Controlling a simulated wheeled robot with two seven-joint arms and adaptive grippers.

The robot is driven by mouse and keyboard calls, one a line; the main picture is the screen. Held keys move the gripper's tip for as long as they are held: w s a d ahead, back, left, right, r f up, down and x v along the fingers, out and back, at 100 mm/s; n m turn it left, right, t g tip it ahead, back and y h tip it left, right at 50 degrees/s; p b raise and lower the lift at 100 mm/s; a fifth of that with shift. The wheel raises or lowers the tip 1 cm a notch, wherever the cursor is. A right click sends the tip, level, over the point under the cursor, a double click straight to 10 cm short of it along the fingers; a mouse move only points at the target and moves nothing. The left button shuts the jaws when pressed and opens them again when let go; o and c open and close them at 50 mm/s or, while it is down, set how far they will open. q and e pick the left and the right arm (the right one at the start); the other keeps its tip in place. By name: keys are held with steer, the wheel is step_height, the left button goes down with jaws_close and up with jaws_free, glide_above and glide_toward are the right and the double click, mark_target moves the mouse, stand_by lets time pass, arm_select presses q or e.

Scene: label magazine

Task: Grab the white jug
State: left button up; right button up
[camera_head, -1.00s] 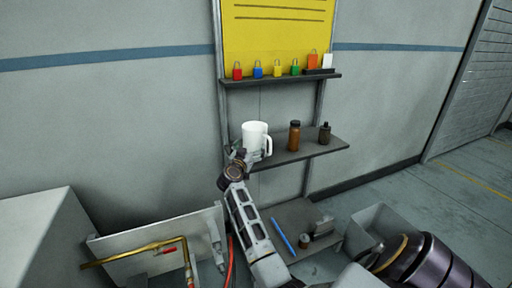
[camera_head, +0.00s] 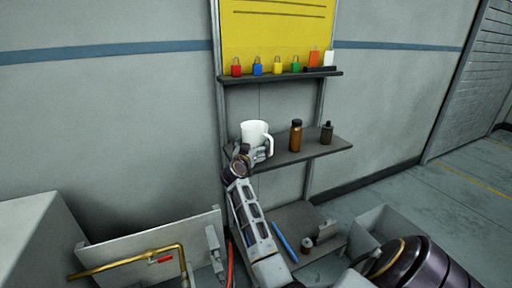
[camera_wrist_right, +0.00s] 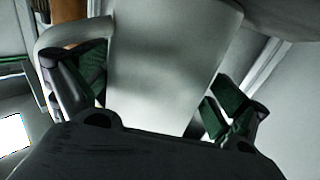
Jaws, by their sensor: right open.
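The white jug (camera_head: 254,133) stands upright at the left end of the middle shelf (camera_head: 318,147), with its handle to the right. My right gripper (camera_head: 253,154) is open, low at the jug's front. In the wrist view the jug (camera_wrist_right: 165,65) fills the space between the two fingers of the gripper (camera_wrist_right: 155,95). The left finger lies by the handle (camera_wrist_right: 70,32), and the right finger is beside the jug's other side. I cannot tell whether either finger touches it. My left gripper is not in view.
A brown bottle (camera_head: 296,136) and a small dark bottle (camera_head: 326,133) stand right of the jug. Coloured padlocks (camera_head: 277,66) line the upper shelf. Below are a blue pen (camera_head: 285,241) and a grey bin (camera_head: 378,228). A brass pipe (camera_head: 130,260) is at lower left.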

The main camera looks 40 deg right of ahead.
steer(key=shift+c, duration=0.4)
steer(key=shift+r, duration=0.15)
steer(key=c, duration=1.2)
steer(key=shift+c, duration=0.2)
steer(key=shift+r, duration=0.2)
